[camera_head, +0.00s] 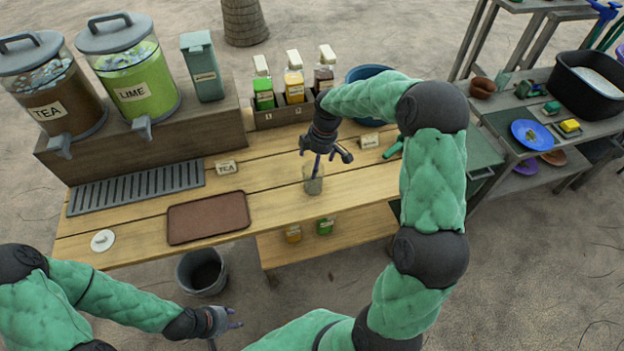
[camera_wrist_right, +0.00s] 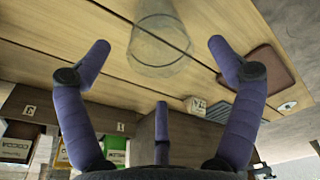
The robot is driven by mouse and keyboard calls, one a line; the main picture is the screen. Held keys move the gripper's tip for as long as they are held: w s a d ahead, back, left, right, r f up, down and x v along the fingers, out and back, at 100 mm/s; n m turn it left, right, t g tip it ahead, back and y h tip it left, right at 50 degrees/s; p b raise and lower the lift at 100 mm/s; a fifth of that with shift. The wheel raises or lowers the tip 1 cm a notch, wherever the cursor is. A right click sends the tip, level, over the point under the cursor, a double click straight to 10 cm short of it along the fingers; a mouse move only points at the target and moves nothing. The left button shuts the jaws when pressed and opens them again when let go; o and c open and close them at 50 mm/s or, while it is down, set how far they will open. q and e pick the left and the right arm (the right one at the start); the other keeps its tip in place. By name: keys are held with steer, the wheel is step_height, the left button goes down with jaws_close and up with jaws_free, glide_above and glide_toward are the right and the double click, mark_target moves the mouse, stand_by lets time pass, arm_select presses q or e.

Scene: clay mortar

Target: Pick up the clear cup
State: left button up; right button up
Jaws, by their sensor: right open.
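The clear cup (camera_head: 313,181) stands on the wooden counter near its front edge, right of the brown tray. In the right wrist view the cup (camera_wrist_right: 160,42) shows as a see-through round shape ahead, between the spread finger tips. My right gripper (camera_head: 325,157) is over the cup in the head view, its fingers pointing down and partly covering the rim; it is open. Its purple fingers (camera_wrist_right: 157,48) are wide apart, with nothing seen gripped. My left gripper (camera_head: 236,318) hangs in front of the counter, away from the cup; its fingers are too small to judge.
The brown tray (camera_head: 208,218) lies to the left, with a TEA label (camera_head: 226,168) behind it. Tea (camera_head: 50,90) and lime (camera_head: 130,75) dispensers stand at the back left. Bottles in a wooden rack (camera_head: 284,112) stand behind the cup. Bare counter surrounds the cup.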

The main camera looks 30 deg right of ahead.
steer(key=f+b, duration=0.1)
steer(key=f, duration=0.1)
steer(key=f+b, duration=0.1)
steer(key=f, duration=0.2)
steer(key=w+a+f, duration=0.1)
steer(key=f, duration=0.2)
steer(key=shift+f+b, duration=0.1)
steer(key=shift+b, duration=0.3)
steer(key=shift+s, duration=0.1)
steer(key=c, duration=1.1)
